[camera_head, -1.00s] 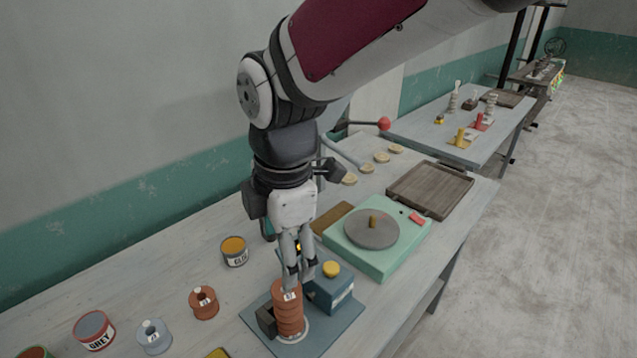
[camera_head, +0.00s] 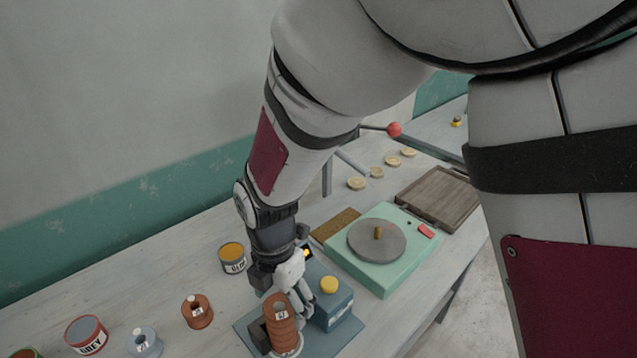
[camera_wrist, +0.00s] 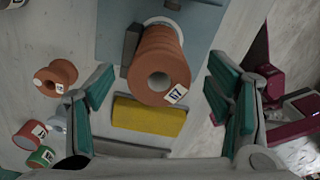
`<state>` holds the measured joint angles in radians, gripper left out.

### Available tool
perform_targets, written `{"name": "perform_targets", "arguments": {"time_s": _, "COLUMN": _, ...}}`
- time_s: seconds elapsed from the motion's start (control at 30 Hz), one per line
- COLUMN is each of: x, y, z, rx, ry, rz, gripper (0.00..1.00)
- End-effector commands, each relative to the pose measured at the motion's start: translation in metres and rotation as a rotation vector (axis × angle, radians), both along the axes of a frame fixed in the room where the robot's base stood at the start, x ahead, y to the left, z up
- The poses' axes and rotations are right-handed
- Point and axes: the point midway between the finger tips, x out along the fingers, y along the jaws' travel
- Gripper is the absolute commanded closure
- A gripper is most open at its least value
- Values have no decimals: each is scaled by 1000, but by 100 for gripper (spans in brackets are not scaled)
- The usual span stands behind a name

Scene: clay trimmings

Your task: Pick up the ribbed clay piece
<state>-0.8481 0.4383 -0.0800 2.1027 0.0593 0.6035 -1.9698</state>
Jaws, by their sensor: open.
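The ribbed clay piece (camera_head: 281,325) is an orange-brown ribbed cylinder with a white label. It stands on a blue-grey plate (camera_head: 345,338) at the bottom of the head view. My gripper (camera_wrist: 160,98) is open, with teal finger pads apart on either side and nothing held. In the head view my gripper (camera_head: 302,290) is close behind and above the clay piece. I cannot tell whether a finger touches it.
A blue box with a yellow button (camera_head: 329,285) stands close right of the clay piece. An orange spool (camera_head: 197,312), a blue-grey spool (camera_head: 143,342) and cans (camera_head: 233,257) stand left. A green turntable (camera_head: 382,280) is behind right. A yellow block (camera_wrist: 150,115) shows in the wrist view.

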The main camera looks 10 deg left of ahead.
Motion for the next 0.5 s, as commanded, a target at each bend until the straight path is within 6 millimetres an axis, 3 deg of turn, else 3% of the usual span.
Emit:
{"name": "perform_targets", "arguments": {"time_s": 0.17, "x": -3, "y": 1, "z": -10, "rx": -1, "ry": 2, "rz": 1, "gripper": 27}}
{"name": "perform_targets", "arguments": {"time_s": 0.5, "x": -6, "y": 3, "z": -49, "rx": 0, "ry": 1, "rz": -1, "gripper": 27}}
